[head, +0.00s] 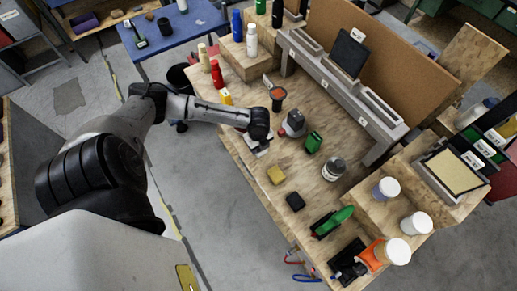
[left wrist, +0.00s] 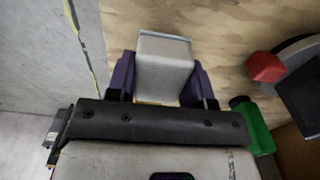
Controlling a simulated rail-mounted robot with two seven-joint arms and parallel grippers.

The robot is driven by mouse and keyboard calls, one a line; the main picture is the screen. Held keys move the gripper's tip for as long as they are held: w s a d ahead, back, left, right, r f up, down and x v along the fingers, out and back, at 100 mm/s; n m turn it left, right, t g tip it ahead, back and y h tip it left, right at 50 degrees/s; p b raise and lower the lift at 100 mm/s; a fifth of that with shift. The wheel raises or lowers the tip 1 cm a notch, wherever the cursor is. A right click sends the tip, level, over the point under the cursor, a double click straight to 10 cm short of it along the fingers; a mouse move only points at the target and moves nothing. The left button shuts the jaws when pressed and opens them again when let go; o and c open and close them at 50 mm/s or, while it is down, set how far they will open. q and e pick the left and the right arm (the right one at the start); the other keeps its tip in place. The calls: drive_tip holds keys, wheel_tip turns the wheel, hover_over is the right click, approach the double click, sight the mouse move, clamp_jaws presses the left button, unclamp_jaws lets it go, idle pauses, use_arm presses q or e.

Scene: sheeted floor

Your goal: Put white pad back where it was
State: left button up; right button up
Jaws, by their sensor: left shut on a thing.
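The white pad (left wrist: 164,68) is a pale block with a light top edge, seen in the left wrist view. It sits between the two purple fingers of my left gripper (left wrist: 163,82), which is shut on it. In the head view my left gripper (head: 257,143) is over the left edge of the wooden workbench (head: 245,165). A pale bit of the pad (head: 263,152) shows just below it. Whether the pad touches the bench top I cannot tell. My right gripper is not in view.
A grey tool with red parts (head: 293,125) and a green object (head: 313,142) stand close to the right of my left gripper. A yellow sponge-like block (head: 276,175) and a black block (head: 295,202) lie nearer the front. Several bottles, including a red one (head: 217,74), stand behind.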

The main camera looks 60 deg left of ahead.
sight(258, 150)
use_arm(q)
drive_tip(key=shift+f, duration=1.45)
drive_tip(key=o, duration=0.9)
drive_tip(key=shift+c, duration=0.2)
